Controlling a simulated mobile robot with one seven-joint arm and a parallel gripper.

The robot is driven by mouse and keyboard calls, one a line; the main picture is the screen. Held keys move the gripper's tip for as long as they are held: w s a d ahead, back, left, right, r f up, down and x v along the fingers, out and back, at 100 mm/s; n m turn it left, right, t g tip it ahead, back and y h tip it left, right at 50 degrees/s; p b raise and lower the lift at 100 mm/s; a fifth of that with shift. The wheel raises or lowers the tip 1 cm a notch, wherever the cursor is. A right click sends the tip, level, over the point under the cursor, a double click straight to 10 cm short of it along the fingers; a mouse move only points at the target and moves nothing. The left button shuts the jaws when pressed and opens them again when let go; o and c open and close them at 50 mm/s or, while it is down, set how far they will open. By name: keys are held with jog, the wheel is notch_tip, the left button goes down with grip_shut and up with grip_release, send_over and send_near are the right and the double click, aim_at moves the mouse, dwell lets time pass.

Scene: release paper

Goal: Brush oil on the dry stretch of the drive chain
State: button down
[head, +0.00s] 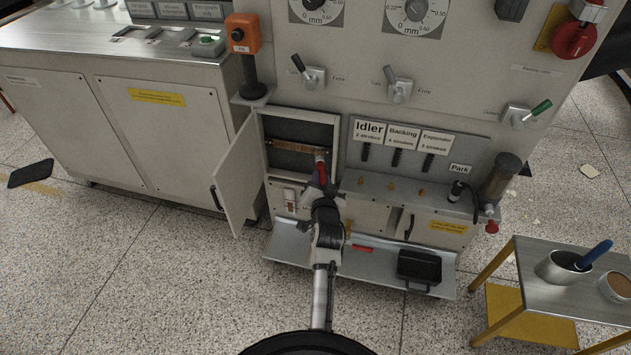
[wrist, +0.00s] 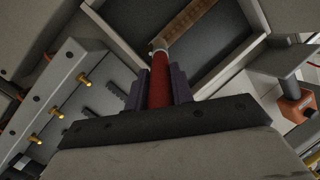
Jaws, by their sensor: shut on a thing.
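The drive chain (head: 292,147) shows as a brown strip across the open compartment in the machine's front. In the wrist view the chain (wrist: 188,22) runs diagonally up from the brush tip. My gripper (head: 322,192) is shut on a red-handled brush (head: 321,172), in front of the compartment. In the wrist view the brush handle (wrist: 160,82) stands between my two fingers (wrist: 160,95). Its pale tip (wrist: 158,46) lies at the chain's near end; whether it touches, I cannot tell. Which stretch is dry or oiled is not clear.
The compartment door (head: 238,185) hangs open on the left. A shelf (head: 435,282) with a black box (head: 419,268) lies below. At right, a side table (head: 540,262) holds a metal pot (head: 563,267) with a blue-handled tool and a brown-filled cup (head: 616,287).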

jog(key=shift+w+a+r+p, duration=0.2)
jog(key=shift+a+r+p, duration=0.15)
jog(key=shift+p, duration=0.65)
jog(key=shift+w+a+f+p, duration=0.25)
jog(key=shift+a+p, duration=0.15)
jog(key=shift+a, duration=0.2)
jog(key=shift+s, duration=0.15)
jog(key=shift+s+a+p, duration=0.3)
jog(key=shift+s+p, duration=0.2)
jog(key=shift+s, duration=0.4)
jog(key=shift+s+a+p, duration=0.35)
jog(key=shift+s+p, duration=0.15)
jog(key=shift+s, duration=0.45)
jog(key=shift+s+a+p, duration=0.3)
jog(key=shift+s+p, duration=0.2)
jog(key=shift+s, duration=0.4)
